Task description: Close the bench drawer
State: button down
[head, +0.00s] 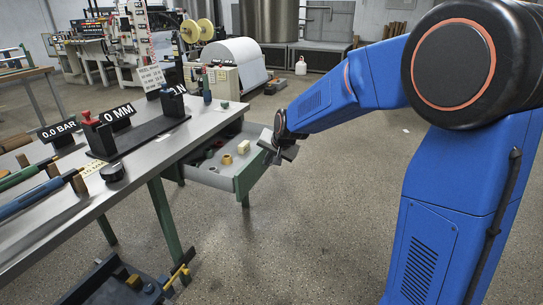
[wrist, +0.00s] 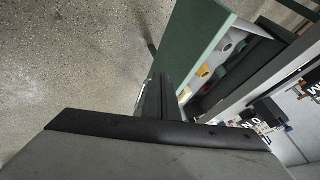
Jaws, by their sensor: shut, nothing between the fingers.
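The bench drawer (head: 252,174) is pulled out from under the steel-topped bench. It has a green front and a grey inside holding several small parts, some yellowish. The drawer's green front also shows in the wrist view (wrist: 190,42), with its contents to the right. My gripper (head: 270,148) is at the outer side of the drawer front, near its top edge. Its dark fingers (wrist: 157,84) are shut with nothing between them and reach toward the front panel. I cannot tell whether they touch it.
The bench top (head: 160,150) carries a dark fixture, number signs and blue- and green-handled tools. A dark tray (head: 115,285) with parts sits low at the bottom left. A paper roll (head: 235,55) and machinery stand behind. The floor right of the drawer is clear.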

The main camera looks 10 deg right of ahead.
aim_at(254, 162)
jog(key=shift+w+a, duration=0.6)
jog(key=shift+a, duration=0.25)
jog(key=shift+w+a, duration=0.55)
jog(key=shift+a, duration=0.25)
jog(key=shift+w+a, duration=0.15)
jog(key=shift+a, duration=0.1)
jog(key=w+a, duration=1.3)
jog(key=a, duration=0.4)
jog(key=shift+a, duration=0.35)
jog(key=shift+s+d, duration=0.1)
